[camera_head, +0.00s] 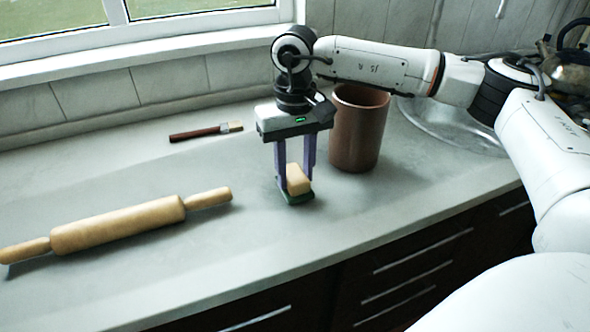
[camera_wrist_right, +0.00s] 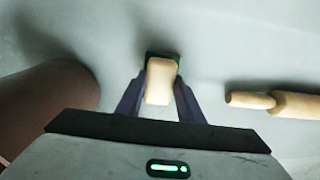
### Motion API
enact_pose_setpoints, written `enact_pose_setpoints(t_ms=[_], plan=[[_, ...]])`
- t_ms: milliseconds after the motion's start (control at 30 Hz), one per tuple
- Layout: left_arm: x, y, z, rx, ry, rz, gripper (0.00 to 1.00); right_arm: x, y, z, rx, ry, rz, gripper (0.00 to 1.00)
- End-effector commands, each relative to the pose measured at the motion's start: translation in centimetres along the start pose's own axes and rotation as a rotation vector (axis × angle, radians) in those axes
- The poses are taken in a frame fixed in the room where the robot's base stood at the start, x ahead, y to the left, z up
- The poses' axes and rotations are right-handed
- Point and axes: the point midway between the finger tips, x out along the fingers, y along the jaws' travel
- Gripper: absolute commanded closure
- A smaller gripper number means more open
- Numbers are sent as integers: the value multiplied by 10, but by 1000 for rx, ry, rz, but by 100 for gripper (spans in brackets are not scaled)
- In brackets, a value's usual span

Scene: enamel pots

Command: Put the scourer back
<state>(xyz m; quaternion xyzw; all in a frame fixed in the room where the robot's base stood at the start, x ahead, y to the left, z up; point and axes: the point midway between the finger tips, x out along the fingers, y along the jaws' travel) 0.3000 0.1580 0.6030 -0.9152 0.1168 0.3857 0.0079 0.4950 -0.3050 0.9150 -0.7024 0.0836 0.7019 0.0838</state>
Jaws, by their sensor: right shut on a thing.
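The scourer (camera_head: 298,180) is a tan block with dark green at its lower end, over the grey counter (camera_head: 215,225) and just left of the brown pot. My right gripper (camera_head: 295,185) points down with its two purple fingers on either side of the scourer, shut on it. In the right wrist view the scourer (camera_wrist_right: 160,82) sits between the fingertips, with green showing at its far edge. Whether it touches the counter or hangs slightly above it, I cannot tell. My left gripper is not in view.
A tall brown pot (camera_head: 358,130) stands close to the right of my gripper, with a clear glass dish (camera_head: 455,130) behind it. A wooden rolling pin (camera_head: 120,223) lies at left, and a brush (camera_head: 205,132) lies near the wall. The counter's front edge is bare.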

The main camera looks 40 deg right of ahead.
Motion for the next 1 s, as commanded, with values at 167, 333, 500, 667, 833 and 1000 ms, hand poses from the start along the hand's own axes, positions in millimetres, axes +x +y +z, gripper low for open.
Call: enact_pose_setpoints(t_ms=[167,333,500,667,833,1000], plan=[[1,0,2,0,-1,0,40,3,0,0,0,0,0,56],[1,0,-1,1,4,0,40,3,0,0,0,0,0,48],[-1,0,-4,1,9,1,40,2,0,0,0,0,0,48],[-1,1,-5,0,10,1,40,-10,-1,-1,0,3,-1,48],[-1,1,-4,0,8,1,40,-45,-1,-1,0,4,-3,48],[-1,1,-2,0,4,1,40,-82,-1,-1,-1,3,-2,48]])
